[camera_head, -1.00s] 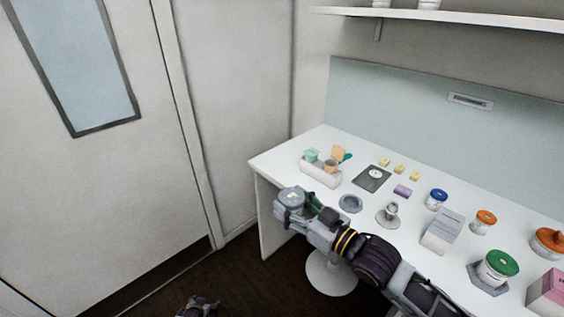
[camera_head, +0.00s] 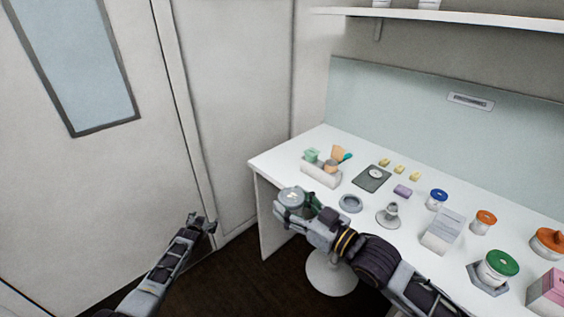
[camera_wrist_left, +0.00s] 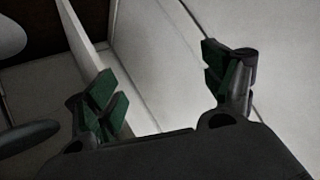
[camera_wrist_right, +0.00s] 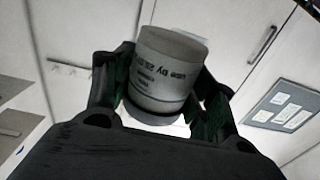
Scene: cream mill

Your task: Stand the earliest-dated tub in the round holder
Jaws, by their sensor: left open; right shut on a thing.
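My right gripper (camera_head: 318,214) is shut on a grey-white tub (camera_head: 292,197), held by the front-left edge of the table. In the right wrist view the tub (camera_wrist_right: 165,75) sits between the fingers, and its printed label shows "use by" upside down; the full date is not readable. The round holder, seemingly the grey ring (camera_head: 350,203), lies on the table just right of the tub and looks empty. Tubs with a blue lid (camera_head: 437,199), an orange lid (camera_head: 484,222) and a green lid (camera_head: 497,267) stand farther right. My left gripper (camera_head: 201,222) is open and empty, left of the table.
A white caddy (camera_head: 321,173), a dark scale plate (camera_head: 372,179), a grey stand (camera_head: 389,215) and a pale box (camera_head: 441,231) stand on the white table (camera_head: 285,156). A pink box (camera_head: 547,291) is at the right edge. A stool (camera_head: 331,277) is below.

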